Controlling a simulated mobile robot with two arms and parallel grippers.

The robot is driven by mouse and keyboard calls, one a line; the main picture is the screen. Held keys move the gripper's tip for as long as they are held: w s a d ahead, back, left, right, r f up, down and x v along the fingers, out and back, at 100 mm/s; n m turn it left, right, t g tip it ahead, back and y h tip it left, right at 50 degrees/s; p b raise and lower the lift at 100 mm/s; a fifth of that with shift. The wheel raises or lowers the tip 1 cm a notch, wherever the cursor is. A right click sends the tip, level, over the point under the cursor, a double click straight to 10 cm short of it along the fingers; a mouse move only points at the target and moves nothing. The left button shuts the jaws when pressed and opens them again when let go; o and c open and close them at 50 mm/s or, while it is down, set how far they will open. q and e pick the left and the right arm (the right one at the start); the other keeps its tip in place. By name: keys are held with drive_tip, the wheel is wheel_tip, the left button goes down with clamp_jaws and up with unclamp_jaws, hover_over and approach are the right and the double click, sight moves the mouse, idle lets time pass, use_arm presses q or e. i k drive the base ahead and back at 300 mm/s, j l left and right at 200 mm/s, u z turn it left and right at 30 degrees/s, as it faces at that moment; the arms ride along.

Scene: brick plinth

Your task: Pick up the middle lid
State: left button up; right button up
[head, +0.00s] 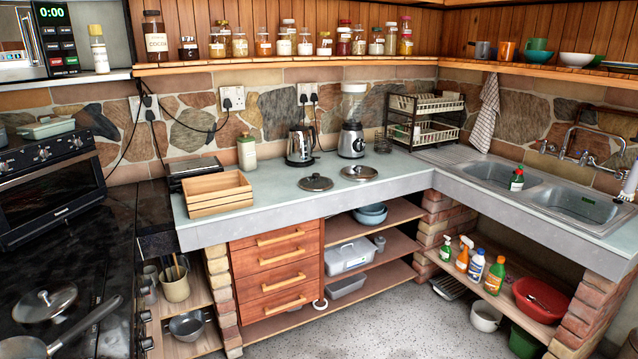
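Three round metal lids with dark knobs show in the head view. The middle lid (316,183) lies flat on the grey counter, right of the wooden crate. Another lid (359,173) lies close by, to its right and slightly farther back. A third lid (44,304) is on the black stove at the lower left. My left gripper is not in view.
A wooden crate (218,194) stands left of the middle lid. A kettle (299,146) and a blender (352,135) stand behind the lids. The counter in front of the lids is clear up to its edge. A sink (502,174) is at the right.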

sight(316, 182)
drive_tip(key=u, duration=0.35)
drive_tip(key=i+l+u, duration=0.25)
drive_tip(key=u, duration=0.15)
drive_tip(key=i+l+u, duration=0.15)
drive_tip(key=l+u, duration=0.2)
drive_tip(key=i+l+u, duration=0.15)
drive_tip(key=l+u, duration=0.25)
